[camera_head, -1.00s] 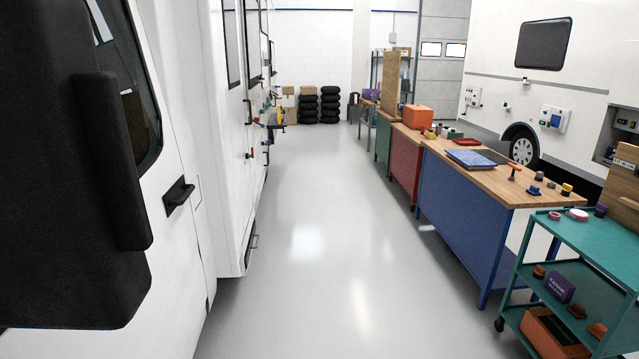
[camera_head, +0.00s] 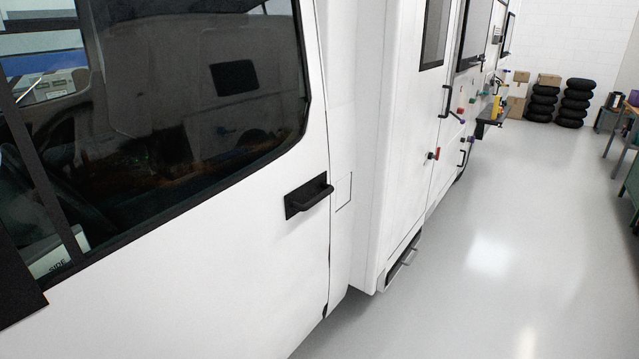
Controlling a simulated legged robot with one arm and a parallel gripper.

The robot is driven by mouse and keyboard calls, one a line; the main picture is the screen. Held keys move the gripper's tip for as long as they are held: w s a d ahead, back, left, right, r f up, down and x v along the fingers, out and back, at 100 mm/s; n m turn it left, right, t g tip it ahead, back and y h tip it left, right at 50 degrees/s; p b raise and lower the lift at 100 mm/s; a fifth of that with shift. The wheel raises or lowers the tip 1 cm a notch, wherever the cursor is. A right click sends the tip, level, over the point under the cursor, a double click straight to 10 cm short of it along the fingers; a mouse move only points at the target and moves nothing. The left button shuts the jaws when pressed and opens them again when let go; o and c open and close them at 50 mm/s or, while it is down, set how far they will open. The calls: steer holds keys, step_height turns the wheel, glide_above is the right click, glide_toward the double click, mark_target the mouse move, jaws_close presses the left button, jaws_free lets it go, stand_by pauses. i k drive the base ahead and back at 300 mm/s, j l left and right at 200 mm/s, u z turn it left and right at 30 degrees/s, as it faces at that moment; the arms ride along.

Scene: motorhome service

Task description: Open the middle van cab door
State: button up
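A white van cab door (camera_head: 225,270) fills the left and middle of the view, close to me. It looks shut, flush with the body beside it. Its black handle (camera_head: 308,196) sticks out near the door's right edge, below the dark window (camera_head: 170,110). A seam runs down the door's right edge. No other cab door is in view, so I cannot tell from this view which one is the middle. My gripper is not in view.
The motorhome body (camera_head: 395,130) continues to the right, with a low black step (camera_head: 403,258) jutting out and a small shelf (camera_head: 491,120) farther along. Tyre stacks (camera_head: 543,100) stand at the back wall. The grey floor (camera_head: 480,260) at right is clear.

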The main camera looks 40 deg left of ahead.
mark_target(238, 269)
steer(key=i+j+u, duration=0.45)
steer(key=i+j, duration=0.4)
steer(key=j, duration=0.1)
